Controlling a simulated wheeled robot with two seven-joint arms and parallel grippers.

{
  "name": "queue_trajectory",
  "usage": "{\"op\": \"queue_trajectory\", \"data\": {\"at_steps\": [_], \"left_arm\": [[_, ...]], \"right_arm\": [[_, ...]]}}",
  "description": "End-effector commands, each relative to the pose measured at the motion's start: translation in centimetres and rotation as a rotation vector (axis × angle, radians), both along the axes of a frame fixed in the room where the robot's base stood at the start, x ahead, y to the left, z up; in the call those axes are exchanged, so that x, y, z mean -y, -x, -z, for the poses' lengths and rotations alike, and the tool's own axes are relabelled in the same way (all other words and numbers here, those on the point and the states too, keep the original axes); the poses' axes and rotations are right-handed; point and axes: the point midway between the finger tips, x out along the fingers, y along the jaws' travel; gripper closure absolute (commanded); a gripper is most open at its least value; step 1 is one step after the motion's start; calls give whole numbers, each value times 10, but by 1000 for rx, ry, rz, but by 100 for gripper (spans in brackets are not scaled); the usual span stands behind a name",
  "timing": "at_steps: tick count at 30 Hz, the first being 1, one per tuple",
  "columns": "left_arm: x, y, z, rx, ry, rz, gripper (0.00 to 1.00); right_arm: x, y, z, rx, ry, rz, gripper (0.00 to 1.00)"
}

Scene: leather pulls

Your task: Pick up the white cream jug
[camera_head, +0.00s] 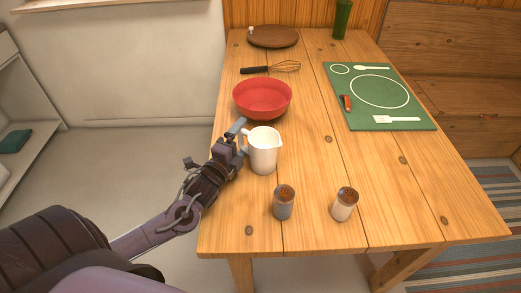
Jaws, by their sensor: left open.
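The white cream jug (264,152) stands upright on the wooden table, left of its middle, with its handle on the left side. My left gripper (240,135) is at the jug's left, by the handle, with its fingers open. One finger shows at the handle's upper left; the other is hard to make out. I cannot tell whether the gripper touches the handle. My right gripper is out of view.
A red bowl (262,97) stands just behind the jug. Two shakers stand in front, a grey one (284,203) and a pale one (344,205).

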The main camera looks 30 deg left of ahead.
Motion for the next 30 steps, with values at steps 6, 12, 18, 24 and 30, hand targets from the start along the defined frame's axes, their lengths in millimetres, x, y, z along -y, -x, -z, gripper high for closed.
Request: {"op": "queue_trajectory", "data": {"at_steps": [6, 12, 18, 24, 30], "left_arm": [[-1, -22, 0, -1, 0, 0, 7], [-1, -23, 1, -2, 0, 0, 7], [-1, -23, 1, -2, 0, 0, 25], [-1, -23, 1, -2, 0, 0, 51], [-1, -23, -1, 2, 2, 0, 69]], "right_arm": [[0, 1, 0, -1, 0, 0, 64], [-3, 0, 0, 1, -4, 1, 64], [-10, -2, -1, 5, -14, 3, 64], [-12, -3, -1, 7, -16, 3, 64], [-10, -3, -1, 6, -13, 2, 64]]}}
